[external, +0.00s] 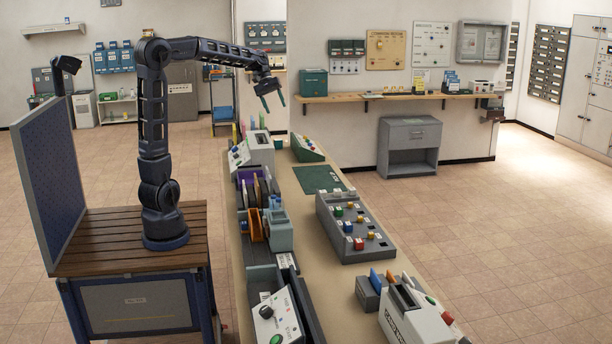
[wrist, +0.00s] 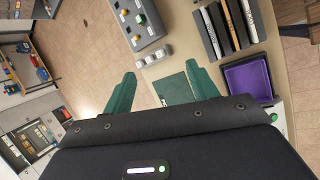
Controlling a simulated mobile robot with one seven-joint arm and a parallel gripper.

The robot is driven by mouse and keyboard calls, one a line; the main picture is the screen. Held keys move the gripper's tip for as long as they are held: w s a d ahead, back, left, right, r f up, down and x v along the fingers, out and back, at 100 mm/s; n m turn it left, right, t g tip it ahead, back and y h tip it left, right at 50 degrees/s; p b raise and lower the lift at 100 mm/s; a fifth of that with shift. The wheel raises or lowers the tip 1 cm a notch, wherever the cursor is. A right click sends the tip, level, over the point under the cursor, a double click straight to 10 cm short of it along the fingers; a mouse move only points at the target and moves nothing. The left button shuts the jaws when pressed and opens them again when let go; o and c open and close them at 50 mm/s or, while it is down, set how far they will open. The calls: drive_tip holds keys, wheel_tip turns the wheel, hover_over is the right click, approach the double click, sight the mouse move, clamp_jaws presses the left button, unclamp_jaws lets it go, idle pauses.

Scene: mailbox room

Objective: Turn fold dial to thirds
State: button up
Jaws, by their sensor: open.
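My gripper (external: 274,103) is open and empty, high above the far part of the long table, with its fingers pointing down. In the wrist view its two green fingers (wrist: 160,74) stand wide apart with nothing between them. A white control panel (external: 275,322) at the near left end of the table carries a black knob (external: 266,311) and a green button. A grey-white machine (external: 260,150) with a small sloped panel (external: 239,155) stands below my gripper. No label is readable, so I cannot tell which control is the fold dial or its setting.
A grey box with coloured knobs (external: 356,226) stands on the table's right side, near a green mat (external: 319,179). A purple tray (wrist: 248,80) and upright dividers (wrist: 229,27) show in the wrist view. A white machine (external: 413,318) stands at the near right. Air around my gripper is clear.

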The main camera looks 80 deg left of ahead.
drive_tip(key=s+a+f+n+t+h, duration=0.1)
drive_tip(key=s+a+n+t+h, duration=0.3)
drive_tip(key=a, duration=1.3)
drive_tip(key=w+a+f+n+t+y, duration=0.15)
drive_tip(key=a+n, duration=0.35)
drive_tip(key=a, duration=1.3)
drive_tip(key=s+a+f+n+t+y, duration=0.25)
drive_tip(key=s+a+n+t, duration=0.5)
drive_tip(key=s+a, duration=1.75)
drive_tip(key=h, duration=0.1)
approach(231, 154)
wheel_tip(231, 154, up, 3)
drive_tip(key=shift+t, duration=0.4)
drive_tip(key=x, duration=1)
drive_tip(key=c, duration=1)
